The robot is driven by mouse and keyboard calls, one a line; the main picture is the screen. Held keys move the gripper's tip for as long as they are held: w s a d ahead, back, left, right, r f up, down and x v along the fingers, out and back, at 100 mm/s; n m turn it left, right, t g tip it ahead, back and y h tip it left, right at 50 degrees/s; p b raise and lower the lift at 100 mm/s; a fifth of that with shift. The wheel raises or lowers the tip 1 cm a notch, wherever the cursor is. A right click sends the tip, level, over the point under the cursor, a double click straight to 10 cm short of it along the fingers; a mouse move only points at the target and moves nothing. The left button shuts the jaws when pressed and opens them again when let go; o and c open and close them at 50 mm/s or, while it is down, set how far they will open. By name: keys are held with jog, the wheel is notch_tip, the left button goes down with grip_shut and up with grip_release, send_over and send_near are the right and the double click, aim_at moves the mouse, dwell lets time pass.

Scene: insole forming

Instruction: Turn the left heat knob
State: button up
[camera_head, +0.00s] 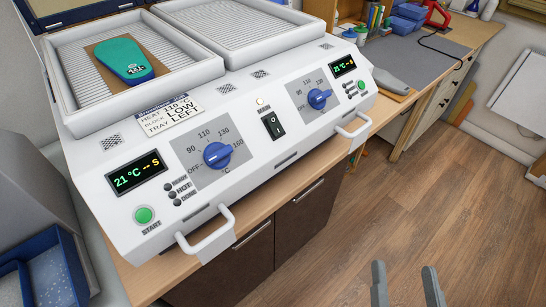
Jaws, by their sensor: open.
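The left heat knob (217,155) is a round blue dial on the white machine's sloped front panel. Its scale reads OFF, 90, 110, 130, 160, and its white mark points left, toward OFF. The left display (137,176) reads 21 °C. A card (170,113) above the knob has printed lines including 110 °C, LOW and LEFT. My gripper (405,285) shows only its two grey fingertips at the bottom edge. They are apart and empty, over the floor, well to the lower right of the knob.
A green insole (121,58) lies on a brown board in the left tray. The right heat knob (319,99), a rocker switch (272,125) and a green start button (144,215) share the panel. White handles (207,235) stick out in front. A blue bin (40,270) stands lower left.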

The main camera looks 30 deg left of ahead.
jog(key=w+a+r+n+y, duration=0.1)
jog(key=w+a+r+y, duration=0.25)
jog(key=a, duration=0.25)
jog(key=n+g+y+b, duration=0.2)
jog(key=n+g+y, duration=0.5)
jog(key=n+g, duration=0.35)
send_near(222, 155)
jog(key=a, duration=0.2)
jog(key=shift+m, duration=0.25)
jog(key=x, duration=0.2)
jog(key=p+x, duration=0.1)
jog(key=x, duration=0.4)
jog(key=shift+w, duration=0.4)
jog(key=shift+r+p, duration=0.1)
jog(key=shift+p, duration=0.25)
jog(key=c, duration=1.4)
